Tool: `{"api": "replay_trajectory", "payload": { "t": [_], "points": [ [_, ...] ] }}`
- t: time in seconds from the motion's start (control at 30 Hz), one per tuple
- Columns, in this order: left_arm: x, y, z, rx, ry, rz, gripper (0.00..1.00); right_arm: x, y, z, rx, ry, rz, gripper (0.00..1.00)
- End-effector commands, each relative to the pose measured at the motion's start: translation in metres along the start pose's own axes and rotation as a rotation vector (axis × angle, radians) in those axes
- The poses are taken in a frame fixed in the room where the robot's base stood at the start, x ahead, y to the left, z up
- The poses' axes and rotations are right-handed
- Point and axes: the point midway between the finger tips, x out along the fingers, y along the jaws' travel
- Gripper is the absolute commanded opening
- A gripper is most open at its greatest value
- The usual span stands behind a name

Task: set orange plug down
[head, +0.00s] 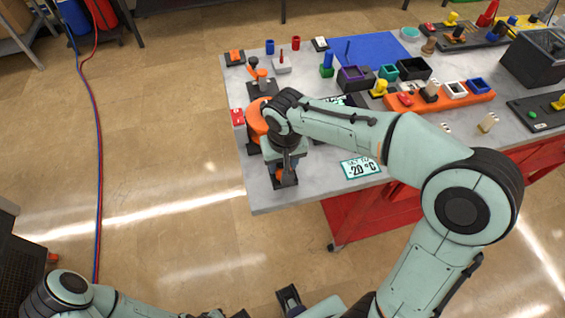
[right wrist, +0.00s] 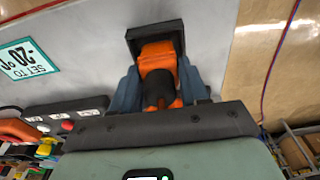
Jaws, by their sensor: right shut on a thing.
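The orange plug (right wrist: 158,55) shows in the right wrist view between the two blue-grey fingers of my right gripper (right wrist: 160,88). It has a dark round part facing the camera and a black square piece (right wrist: 155,35) at its far end. My right gripper is shut on the plug. In the head view my right gripper (head: 284,172) points down over the near left corner of the grey table (head: 225,182), and hides most of the plug. I cannot tell whether the black piece touches the table. Part of my left gripper (head: 290,298) shows at the bottom edge; its jaw state is unclear.
A "-20 °C" sign (head: 360,168) lies to the right. Several blocks and an orange tray (head: 450,101) stand farther right. The near left table corner is bare.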

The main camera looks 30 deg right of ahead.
Motion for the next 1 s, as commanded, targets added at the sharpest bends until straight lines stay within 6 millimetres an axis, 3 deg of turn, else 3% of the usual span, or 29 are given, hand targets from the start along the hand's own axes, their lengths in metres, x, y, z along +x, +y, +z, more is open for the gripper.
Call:
{"api": "replay_trajectory", "payload": {
  "t": [0.43,0.47,0.5,0.53,0.83,1.0],
  "points": [
    [0.004,-0.002,0.001,-0.001,-0.002,-0.001,0.0,0.009,0.0,0.001,0.0,0.001,0.0,0.13],
    [0.004,-0.002,0.001,-0.001,-0.001,-0.001,0.0,0.009,0.0,0.001,0.0,0.001,0.0,0.51],
    [0.003,-0.001,0.001,-0.001,-0.001,-0.001,0.0,0.008,0.0,0.001,0.0,0.001,0.0,0.64],
    [0.003,-0.001,0.001,-0.001,-0.001,0.0,0.0,0.008,0.0,0.001,0.0,0.001,0.0,0.7],
    [0.002,-0.001,0.0,0.0,-0.001,0.0,0.0,0.006,0.0,0.001,0.0,0.002,0.0,0.7],
    [-0.002,0.001,0.0,0.0,0.001,0.0,0.0,-0.011,-0.001,-0.001,0.0,0.006,-0.002,0.7]
  ]
}}
